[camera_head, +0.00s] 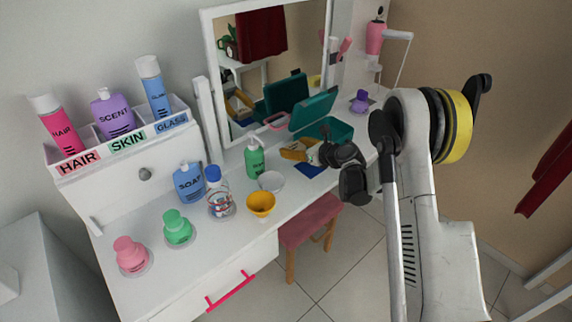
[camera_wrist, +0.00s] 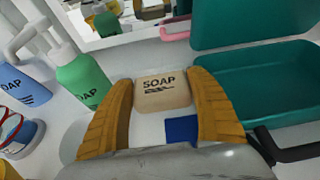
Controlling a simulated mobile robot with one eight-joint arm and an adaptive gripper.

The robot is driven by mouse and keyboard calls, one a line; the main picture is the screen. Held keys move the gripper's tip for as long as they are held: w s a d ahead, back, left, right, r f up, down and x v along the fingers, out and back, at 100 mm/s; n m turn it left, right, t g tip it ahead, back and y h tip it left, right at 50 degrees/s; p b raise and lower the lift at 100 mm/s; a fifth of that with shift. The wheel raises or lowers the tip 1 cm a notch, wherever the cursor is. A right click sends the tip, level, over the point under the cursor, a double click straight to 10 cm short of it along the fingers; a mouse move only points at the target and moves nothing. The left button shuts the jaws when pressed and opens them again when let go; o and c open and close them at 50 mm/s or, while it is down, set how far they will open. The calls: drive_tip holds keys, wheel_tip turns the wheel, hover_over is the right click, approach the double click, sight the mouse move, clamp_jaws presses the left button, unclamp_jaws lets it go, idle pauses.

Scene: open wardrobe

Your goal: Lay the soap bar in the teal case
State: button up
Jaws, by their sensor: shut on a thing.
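The beige soap bar (camera_wrist: 163,91), marked SOAP, sits between the two ochre fingers of my gripper (camera_wrist: 164,105) in the wrist view. My gripper is shut on it. In the head view my gripper (camera_head: 297,150) hangs over the dresser top, left of the teal case. The teal case (camera_wrist: 262,80) stands open just right of my gripper, its lid tilted up at the back. The case also shows in the head view (camera_head: 343,130), partly hidden by my gripper and arm. The soap is apart from the case.
A green pump bottle (camera_wrist: 82,80) and a blue soap bottle (camera_wrist: 22,84) stand left of my gripper. A blue mat (camera_wrist: 181,129) lies below it. A dark handle-like bar (camera_wrist: 293,152) shows by the case's front. A mirror (camera_head: 262,70) stands behind; a pink stool (camera_head: 310,220) below.

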sight(287, 165)
drive_tip(key=a+f, duration=0.1)
drive_tip(key=a, duration=0.1)
drive_tip(key=shift+a+f+b, duration=0.35)
drive_tip(key=shift+f+b, duration=0.05)
wheel_tip(287, 165, down, 4)
drive_tip(key=shift+b, duration=1.1)
drive_tip(key=shift+s+r, duration=0.1)
drive_tip(key=shift+r, duration=0.05)
drive_tip(key=o, duration=0.9)
